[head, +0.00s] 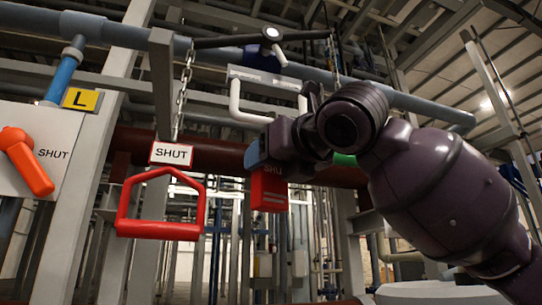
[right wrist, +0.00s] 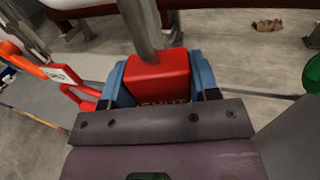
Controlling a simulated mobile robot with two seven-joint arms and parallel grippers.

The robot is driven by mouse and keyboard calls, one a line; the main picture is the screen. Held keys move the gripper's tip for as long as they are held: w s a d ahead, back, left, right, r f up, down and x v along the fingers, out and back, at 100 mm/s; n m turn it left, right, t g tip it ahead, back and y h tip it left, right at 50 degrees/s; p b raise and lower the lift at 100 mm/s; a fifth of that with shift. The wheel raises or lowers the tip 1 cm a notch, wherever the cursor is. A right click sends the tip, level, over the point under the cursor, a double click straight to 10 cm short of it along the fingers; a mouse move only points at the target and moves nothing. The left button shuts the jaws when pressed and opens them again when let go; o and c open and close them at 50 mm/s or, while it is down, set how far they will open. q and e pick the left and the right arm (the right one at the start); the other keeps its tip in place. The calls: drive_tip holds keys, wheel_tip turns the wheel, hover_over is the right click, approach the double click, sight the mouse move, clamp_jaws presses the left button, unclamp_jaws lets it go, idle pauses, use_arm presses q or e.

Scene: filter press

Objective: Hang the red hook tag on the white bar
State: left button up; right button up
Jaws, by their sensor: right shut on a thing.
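The red hook tag (head: 270,190) is a red block with partly hidden lettering. My right gripper (head: 258,154) is shut on it and holds it in the air at the middle of the head view. In the right wrist view the red tag (right wrist: 160,78) sits between the blue fingertips; a grey metal piece rises in front of it, and I cannot tell if it is the hook. The white bar (head: 236,100) is a bent white tube under a pale plate, above and left of the gripper. My arm hides part of its right side. The tag is apart from it.
A red triangular pull handle (head: 160,231) with a SHUT sign (head: 171,154) hangs on a chain at left. A large blue-grey pipe (head: 330,80) crosses above. Steel frames fill the background.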

drive_tip(key=o, duration=1)
drive_tip(key=shift+o, duration=0.2)
drive_tip(key=shift+s, duration=0.1)
use_arm(q)
drive_tip(key=shift+w+d+f+b, duration=0.1)
drive_tip(key=shift+w+f+b, duration=0.4)
drive_tip(key=shift+b, duration=0.7)
use_arm(e)
drive_tip(key=v, duration=1)
drive_tip(key=shift+s+d, duration=0.25)
